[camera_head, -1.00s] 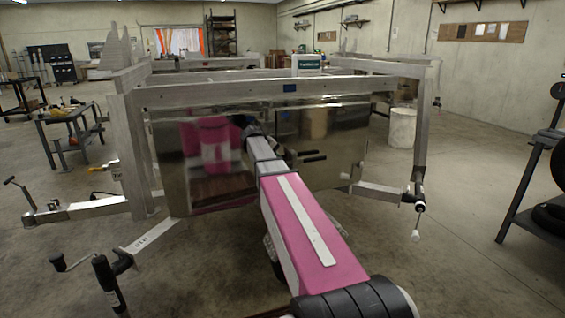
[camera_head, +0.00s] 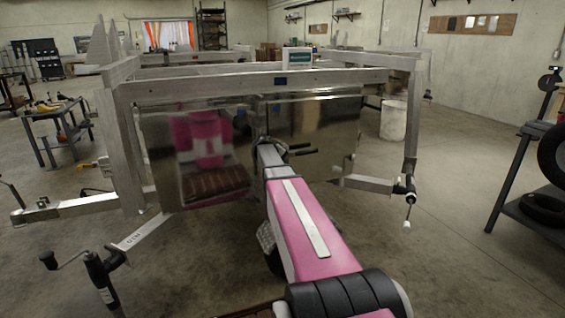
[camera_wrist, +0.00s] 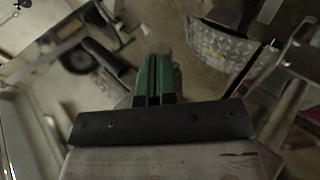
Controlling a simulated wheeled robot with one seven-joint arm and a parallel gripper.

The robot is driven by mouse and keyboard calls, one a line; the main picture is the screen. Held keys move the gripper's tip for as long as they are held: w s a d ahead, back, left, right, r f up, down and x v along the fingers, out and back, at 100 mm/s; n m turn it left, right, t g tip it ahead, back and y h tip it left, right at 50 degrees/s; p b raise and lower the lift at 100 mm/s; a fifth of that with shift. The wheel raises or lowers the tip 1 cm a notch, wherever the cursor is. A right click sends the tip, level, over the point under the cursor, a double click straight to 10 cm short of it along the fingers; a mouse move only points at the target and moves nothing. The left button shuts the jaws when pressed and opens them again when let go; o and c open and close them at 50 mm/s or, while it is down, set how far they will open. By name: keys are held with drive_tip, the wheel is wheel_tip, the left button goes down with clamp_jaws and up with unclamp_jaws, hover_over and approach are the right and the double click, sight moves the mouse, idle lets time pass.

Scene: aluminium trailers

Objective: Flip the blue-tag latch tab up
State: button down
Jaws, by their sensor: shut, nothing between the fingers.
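The blue tag (camera_head: 280,81) is a small patch on the trailer's top front rail (camera_head: 200,89). A second small blue patch (camera_head: 276,108) shows on the shiny panel just below. I cannot make out the latch tab. My pink arm reaches forward to the panel, below and close to the tag. In the wrist view my gripper (camera_wrist: 156,70) has two green fingers pressed together and empty. Nothing that I can identify as the latch touches them.
The shiny panel (camera_head: 325,130) fills the trailer's front and mirrors my body. Metal posts stand at both sides. A crank jack (camera_head: 90,270) stands at lower left, and a rack with tyres (camera_head: 530,205) at right. A patterned metal plate (camera_wrist: 225,55) shows beside the fingers.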

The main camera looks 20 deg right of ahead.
drive_tip(key=shift+d+f+h, duration=0.15)
drive_tip(key=shift+d+h, duration=0.1)
drive_tip(key=shift+h, duration=0.35)
drive_tip(key=h, duration=0.1)
drive_tip(key=d+h, duration=0.1)
drive_tip(key=h, duration=0.1)
drive_tip(key=shift+w+d+f, duration=0.1)
drive_tip(key=shift+d+f, duration=0.1)
drive_tip(key=shift+f, duration=0.1)
drive_tip(key=shift+w+d+r+n+t+h, duration=0.1)
drive_tip(key=shift+d+r+n+t+h, duration=0.15)
drive_tip(key=shift+d+h, duration=0.65)
drive_tip(key=shift+s+d+r+n+t+h, duration=0.15)
drive_tip(key=shift+d+r+h, duration=0.25)
drive_tip(key=shift+d+h, duration=0.45)
drive_tip(key=shift+w+d+r+n+t+h, duration=0.25)
drive_tip(key=shift+d+h, duration=0.4)
drive_tip(key=shift+h, duration=0.4)
drive_tip(key=shift+s, duration=0.1)
drive_tip(key=s+a+f, duration=0.3)
drive_tip(key=a+f, duration=0.4)
drive_tip(key=a, duration=0.5)
drive_tip(key=shift+f, duration=0.15)
